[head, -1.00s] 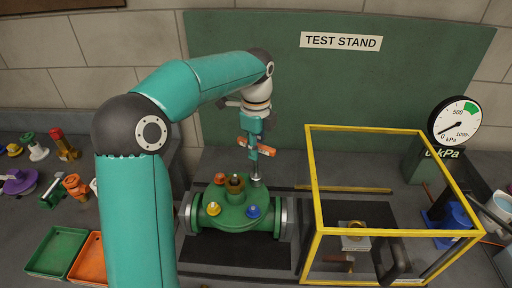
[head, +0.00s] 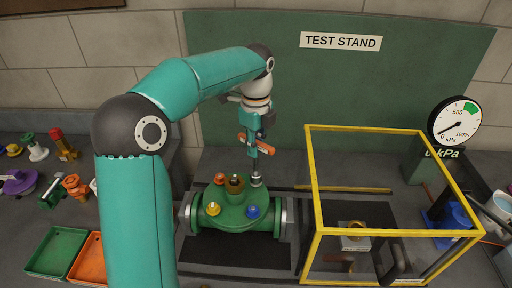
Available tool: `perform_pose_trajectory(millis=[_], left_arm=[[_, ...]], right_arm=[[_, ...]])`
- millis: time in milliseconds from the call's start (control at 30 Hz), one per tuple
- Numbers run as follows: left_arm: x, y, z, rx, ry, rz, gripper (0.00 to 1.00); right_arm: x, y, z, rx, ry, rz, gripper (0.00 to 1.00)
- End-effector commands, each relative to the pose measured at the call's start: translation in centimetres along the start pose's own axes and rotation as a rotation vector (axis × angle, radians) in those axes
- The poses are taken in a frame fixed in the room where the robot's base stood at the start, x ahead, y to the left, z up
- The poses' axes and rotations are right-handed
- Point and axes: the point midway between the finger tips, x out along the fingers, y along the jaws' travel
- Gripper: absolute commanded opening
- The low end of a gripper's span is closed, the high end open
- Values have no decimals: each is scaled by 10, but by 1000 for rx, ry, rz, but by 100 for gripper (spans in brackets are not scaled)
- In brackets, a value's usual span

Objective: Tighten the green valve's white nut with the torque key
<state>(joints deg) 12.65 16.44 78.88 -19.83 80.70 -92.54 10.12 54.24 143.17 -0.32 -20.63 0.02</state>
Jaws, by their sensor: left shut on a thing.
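The green valve (head: 232,218) lies on its side on a dark mat at the bench middle. Its top carries an orange nut (head: 219,179), a yellow nut (head: 213,209) and a blue nut (head: 253,211) around a brass centre. My left gripper (head: 252,137) points down above the valve's back right and is shut on the torque key (head: 258,146), which has orange on its handle. The key's shaft hangs roughly upright, with its pale socket end (head: 256,180) at the valve's back right corner. The white nut is not clearly distinguishable from that end. My right gripper is out of view.
A yellow-framed guard (head: 316,190) stands close to the valve's right, around a small fixture. A pressure gauge (head: 455,121) is at the right. Green (head: 57,250) and orange (head: 90,262) trays and several loose valve parts lie at the left.

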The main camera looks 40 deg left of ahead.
Motion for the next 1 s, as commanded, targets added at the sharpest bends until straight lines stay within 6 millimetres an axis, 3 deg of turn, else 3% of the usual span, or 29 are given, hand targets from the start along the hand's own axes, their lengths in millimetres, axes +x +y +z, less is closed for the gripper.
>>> perform_pose_trajectory(millis=[267,800,1000], left_arm=[[-8,0,0,0,0,-3,0],[-56,0,0,1,0,-3,0],[-63,0,0,0,0,-2,0]], right_arm=[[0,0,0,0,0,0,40],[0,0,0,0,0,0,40],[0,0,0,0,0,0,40]])
